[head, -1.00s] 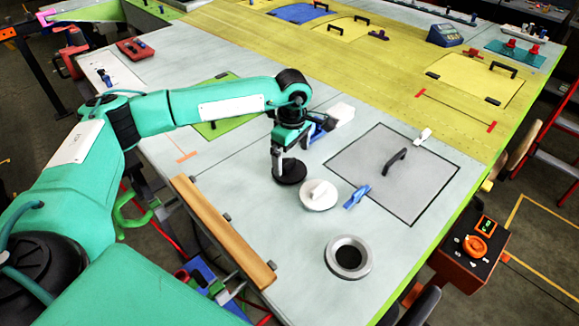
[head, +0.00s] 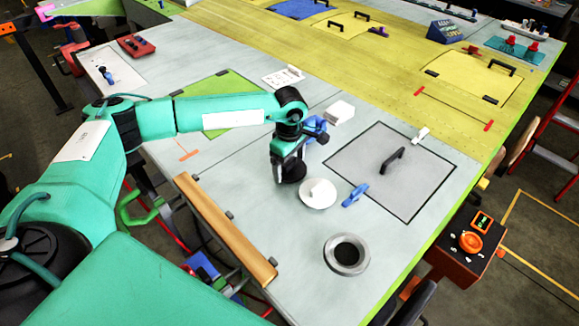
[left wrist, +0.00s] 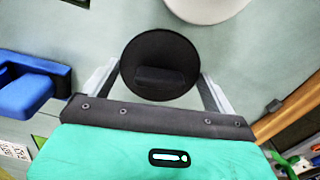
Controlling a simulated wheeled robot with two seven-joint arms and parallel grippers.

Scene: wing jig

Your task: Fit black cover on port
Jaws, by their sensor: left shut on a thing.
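The black cover (head: 292,174) is a round dark disc with a raised grip bar; it shows whole in the left wrist view (left wrist: 160,52). My left gripper (head: 290,160) is over it, with one pale finger on each side, and is shut on it. Whether the cover is lifted off the panel, I cannot tell. The port (head: 332,262) is a grey metal ring around a dark open hole, nearer the front and right of the gripper. My right gripper is not in view.
A white round cover (head: 318,193) with a knob lies just right of the black one. A blue clamp-like part (head: 355,195) and a grey hatch (head: 420,190) with a black handle are further right. A wooden rail (head: 225,230) runs along the panel's front left edge.

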